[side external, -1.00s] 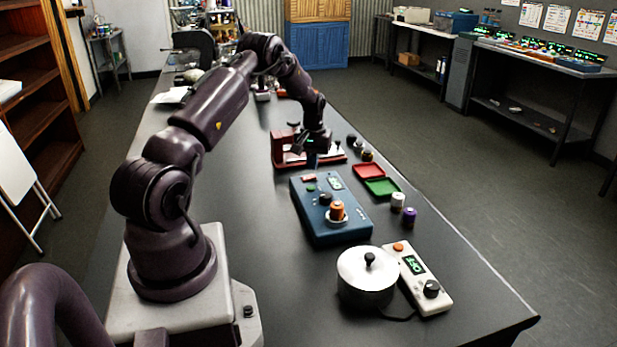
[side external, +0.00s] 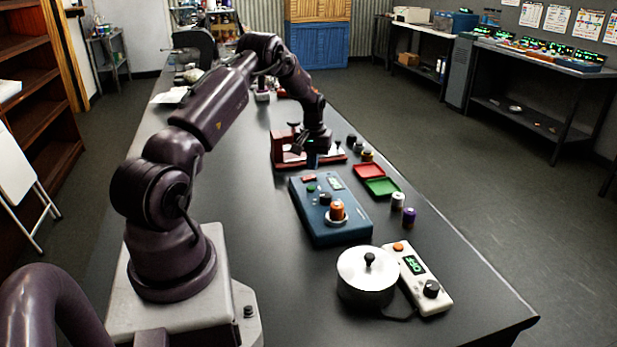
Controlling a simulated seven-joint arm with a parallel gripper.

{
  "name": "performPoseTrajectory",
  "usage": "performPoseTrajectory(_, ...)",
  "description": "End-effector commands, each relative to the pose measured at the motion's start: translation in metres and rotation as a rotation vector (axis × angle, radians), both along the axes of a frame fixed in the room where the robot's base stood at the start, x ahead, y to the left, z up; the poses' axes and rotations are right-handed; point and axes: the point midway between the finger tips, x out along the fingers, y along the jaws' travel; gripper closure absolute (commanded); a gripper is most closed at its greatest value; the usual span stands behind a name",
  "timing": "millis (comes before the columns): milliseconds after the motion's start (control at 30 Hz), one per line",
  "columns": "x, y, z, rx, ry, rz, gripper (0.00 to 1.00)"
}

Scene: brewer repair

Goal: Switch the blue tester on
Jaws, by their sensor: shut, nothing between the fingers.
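The blue tester (side external: 345,230) is a flat box in the middle of the black bench. Its top carries a small display (side external: 334,183), a green button (side external: 311,188), a dark knob (side external: 325,199) and an orange part (side external: 337,211) seated on a pale round socket. A small red piece (side external: 308,178) shows at its far edge. The display's text is too small to read. My gripper (side external: 312,163) points down just beyond the tester's far edge, shut and empty. The fingertips are small and dark, and I cannot tell how far above the tester they are.
A red press-like device (side external: 287,150) stands behind my gripper. Red (side external: 368,171) and green (side external: 381,187) trays and several small cylinders lie right of the tester. A metal pot (side external: 366,277) and a white controller reading OFF (side external: 418,279) are in front. Bare bench lies left of the tester.

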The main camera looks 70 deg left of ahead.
Motion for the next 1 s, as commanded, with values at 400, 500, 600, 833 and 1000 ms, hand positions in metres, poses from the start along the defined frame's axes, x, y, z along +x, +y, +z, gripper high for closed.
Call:
performPoseTrajectory(400, 0.000, 0.000, -0.004, 0.001, 0.000, 0.000, 1.00)
performPoseTrajectory(500, 0.000, 0.000, -0.006, 0.001, 0.000, 0.000, 1.00)
performPoseTrajectory(600, 0.000, 0.000, -0.008, 0.001, 0.000, 0.000, 1.00)
performPoseTrajectory(833, 0.000, 0.000, -0.011, 0.000, 0.000, 0.000, 1.00)
performPoseTrajectory(1000, 0.000, 0.000, -0.014, 0.000, 0.000, 0.000, 1.00)
